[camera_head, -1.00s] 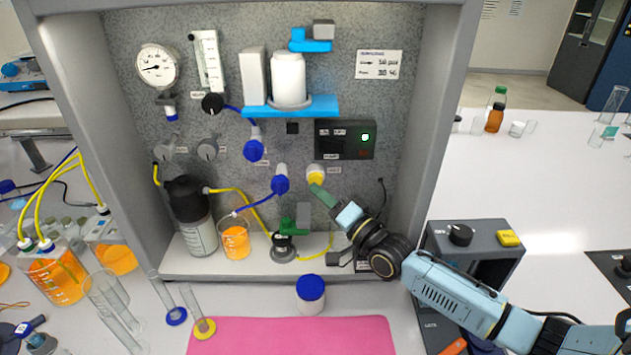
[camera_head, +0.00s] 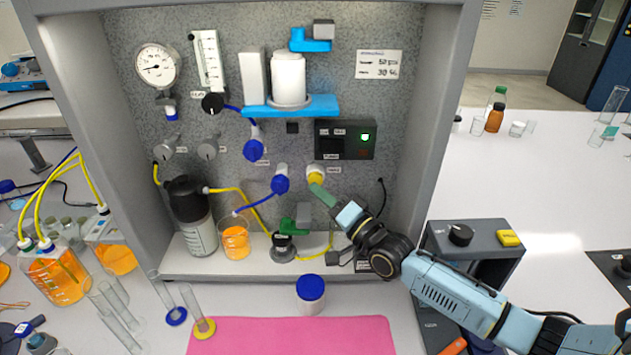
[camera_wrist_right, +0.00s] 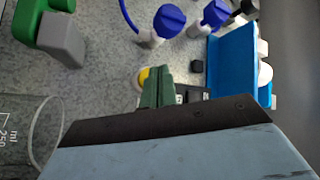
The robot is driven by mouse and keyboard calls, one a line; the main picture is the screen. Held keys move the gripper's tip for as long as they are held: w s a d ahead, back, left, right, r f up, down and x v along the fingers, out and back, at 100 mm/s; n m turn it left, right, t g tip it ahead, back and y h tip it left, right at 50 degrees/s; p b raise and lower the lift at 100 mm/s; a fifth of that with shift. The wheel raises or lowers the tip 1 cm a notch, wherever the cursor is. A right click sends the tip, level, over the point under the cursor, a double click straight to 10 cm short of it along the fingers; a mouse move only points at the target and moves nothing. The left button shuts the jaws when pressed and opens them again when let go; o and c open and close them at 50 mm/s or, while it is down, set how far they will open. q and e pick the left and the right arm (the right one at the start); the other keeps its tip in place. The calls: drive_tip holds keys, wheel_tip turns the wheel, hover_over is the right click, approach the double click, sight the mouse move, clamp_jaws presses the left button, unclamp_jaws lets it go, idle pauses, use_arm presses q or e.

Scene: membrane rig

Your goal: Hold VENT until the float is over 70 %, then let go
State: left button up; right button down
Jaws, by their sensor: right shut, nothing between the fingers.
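The yellow VENT button (camera_head: 316,174) sits on a white fitting on the rig's back panel, with a small label beside it. My right gripper (camera_head: 322,192) is shut and empty. Its green fingertips reach the lower face of the button and appear to touch it; how far it is pressed I cannot tell. In the right wrist view the shut fingers (camera_wrist_right: 157,88) cover most of the yellow button (camera_wrist_right: 143,77). The flowmeter tube (camera_head: 207,62) stands at the panel's upper left; its float is too small to read. My left gripper is not in view.
A round gauge (camera_head: 157,66) hangs left of the flowmeter. A black box (camera_head: 345,139) with a lit green lamp is above right of the button. A blue shelf (camera_head: 318,105) juts out above.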

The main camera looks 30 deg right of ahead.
drive_tip(key=shift+w+d, duration=0.2)
drive_tip(key=shift+w, duration=0.15)
drive_tip(key=shift+w+d+b, duration=0.25)
drive_tip(key=shift+w+b, duration=0.25)
drive_tip(key=shift+b, duration=0.1)
idle(0.6)
idle(1.5)
drive_tip(key=shift+s+a+p, duration=0.25)
drive_tip(key=shift+s+p, duration=0.15)
drive_tip(key=shift+s, duration=0.05)
drive_tip(key=shift+s+a+p, duration=0.2)
drive_tip(key=shift+s+p, duration=0.15)
drive_tip(key=shift+s, duration=0.1)
